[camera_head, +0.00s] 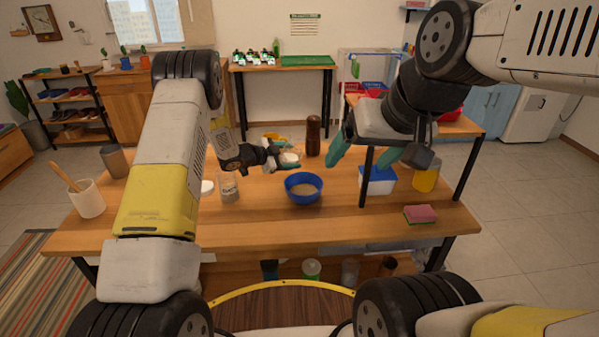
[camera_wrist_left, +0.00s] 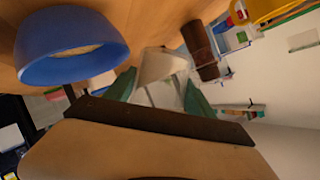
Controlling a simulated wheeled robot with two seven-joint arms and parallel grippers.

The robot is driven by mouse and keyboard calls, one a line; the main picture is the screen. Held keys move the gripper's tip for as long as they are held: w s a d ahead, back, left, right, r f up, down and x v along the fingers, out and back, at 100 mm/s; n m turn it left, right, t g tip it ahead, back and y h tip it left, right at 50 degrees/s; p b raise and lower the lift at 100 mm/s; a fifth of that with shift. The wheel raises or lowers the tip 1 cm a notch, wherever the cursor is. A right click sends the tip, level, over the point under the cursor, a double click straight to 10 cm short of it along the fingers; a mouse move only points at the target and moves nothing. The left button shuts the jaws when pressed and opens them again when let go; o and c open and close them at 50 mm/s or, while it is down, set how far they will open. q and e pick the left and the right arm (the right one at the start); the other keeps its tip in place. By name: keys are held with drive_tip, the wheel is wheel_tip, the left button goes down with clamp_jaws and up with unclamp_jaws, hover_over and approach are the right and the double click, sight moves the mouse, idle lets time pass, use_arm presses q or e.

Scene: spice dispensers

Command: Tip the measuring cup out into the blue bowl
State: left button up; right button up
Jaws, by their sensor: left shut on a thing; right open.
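The blue bowl (camera_head: 303,198) stands on the wooden table with a pale tan content in it; it also shows in the left wrist view (camera_wrist_left: 72,70). My left gripper (camera_head: 286,156) is shut on the pale measuring cup (camera_head: 291,157), just behind and slightly left of the bowl. In the left wrist view the cup (camera_wrist_left: 162,66) sits between the green fingers, beside the bowl and apart from it. Whether anything is inside the cup cannot be seen. My right gripper (camera_head: 365,152) is open and empty, raised above the table right of the bowl.
A dark brown mill (camera_head: 313,137) stands behind the bowl. A glass jar (camera_head: 228,188) stands to the left. A blue-and-white tub (camera_head: 378,183), a yellow container (camera_head: 425,179) and a pink-and-green sponge (camera_head: 420,214) are on the right. The table front is clear.

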sight(300, 154)
use_arm(q)
drive_tip(key=shift+s+d+f+m, duration=0.15)
drive_tip(key=shift+s+m, duration=0.1)
drive_tip(key=shift+m, duration=0.05)
drive_tip(key=shift+s+d+r+m+t+p, duration=0.1)
drive_tip(key=shift+r+m+t+p, duration=0.1)
drive_tip(key=shift+r+m+t, duration=0.25)
drive_tip(key=shift+s+r+m+t+p, duration=0.1)
drive_tip(key=shift+r+m+t+p, duration=0.1)
drive_tip(key=shift+m+t, duration=0.4)
idle(1.2)
drive_tip(key=shift+s+f+m+t+y+p, duration=0.1)
drive_tip(key=shift+f+m+t+y+p, duration=0.2)
drive_tip(key=shift+f+m+t+p, duration=0.25)
idle(0.9)
drive_tip(key=shift+s+d+r+m+p, duration=0.15)
drive_tip(key=shift+r+m+p, duration=0.35)
drive_tip(key=shift+m, duration=0.3)
idle(0.8)
drive_tip(key=shift+s+d+r+m+t+p, duration=0.15)
drive_tip(key=shift+s+d+m+t+p, duration=0.15)
drive_tip(key=shift+s, duration=0.15)
drive_tip(key=shift+s+d+r+m+t+p, duration=0.1)
drive_tip(key=shift+s+d+m+t+p, duration=0.05)
drive_tip(key=shift+s+m+t, duration=0.2)
idle(0.7)
drive_tip(key=shift+s+r+m+t, duration=0.15)
drive_tip(key=shift+m+t, duration=0.1)
drive_tip(key=shift+m, duration=0.2)
idle(0.4)
